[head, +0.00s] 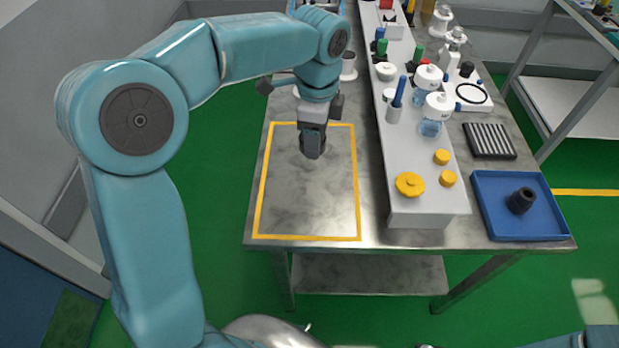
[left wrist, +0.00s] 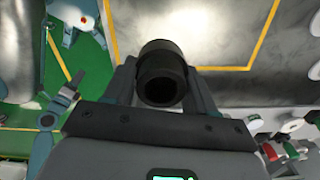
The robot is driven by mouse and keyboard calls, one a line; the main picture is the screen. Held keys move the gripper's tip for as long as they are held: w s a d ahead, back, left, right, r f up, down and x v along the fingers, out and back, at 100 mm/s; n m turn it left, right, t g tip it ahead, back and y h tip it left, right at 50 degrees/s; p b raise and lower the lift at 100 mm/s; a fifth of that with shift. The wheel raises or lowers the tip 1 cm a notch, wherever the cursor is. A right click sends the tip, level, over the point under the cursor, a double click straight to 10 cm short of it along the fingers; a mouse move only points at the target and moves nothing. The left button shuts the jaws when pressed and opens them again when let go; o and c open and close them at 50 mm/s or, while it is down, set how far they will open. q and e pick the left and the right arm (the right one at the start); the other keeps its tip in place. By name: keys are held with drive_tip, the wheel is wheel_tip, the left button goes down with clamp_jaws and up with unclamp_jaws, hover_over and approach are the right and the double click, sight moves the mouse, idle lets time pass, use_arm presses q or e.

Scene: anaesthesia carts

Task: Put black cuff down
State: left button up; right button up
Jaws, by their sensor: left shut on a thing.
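My left gripper (head: 313,150) is above the part of the metal table framed by a yellow line. It points down and is shut on a black cuff (left wrist: 161,75). In the left wrist view the cuff is a short dark hollow cylinder between the two fingers (left wrist: 160,92). In the head view the cuff (head: 322,146) is mostly hidden behind the fingers. I cannot tell whether it touches the table. A similar black piece (head: 520,201) stands in the blue tray (head: 553,228) at the right. My right gripper is not seen.
The yellow-framed area (head: 290,205) is otherwise bare. A raised white shelf (head: 421,205) with yellow knobs (head: 410,184), bottles (head: 435,113) and caps runs along its right side. A white cup (head: 348,66) stands behind the frame. A dark ribbed block (head: 490,141) lies behind the blue tray.

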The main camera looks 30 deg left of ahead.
use_arm(q)
drive_tip(key=a+m, duration=0.1)
drive_tip(key=m, duration=0.1)
drive_tip(key=s+r+m+b, duration=0.1)
drive_tip(key=m, duration=0.1)
drive_tip(key=a+m+b, duration=0.1)
drive_tip(key=m, duration=0.2)
drive_tip(key=shift+s+a+r, duration=0.35)
drive_tip(key=shift+s+r, duration=0.05)
drive_tip(key=a+m, duration=0.1)
drive_tip(key=m, duration=0.1)
drive_tip(key=b, duration=0.2)
hover_over(298, 194)
drive_tip(key=shift+m, duration=0.4)
wheel_tip(298, 194, down, 14)
drive_tip(key=shift+s+d+f, duration=0.1)
drive_tip(key=shift+s+f, duration=0.05)
drive_tip(key=shift+f, duration=2.55)
drive_tip(key=shift+f, duration=0.1)
drive_tip(key=o, duration=1)
drive_tip(key=shift+o, duration=0.2)
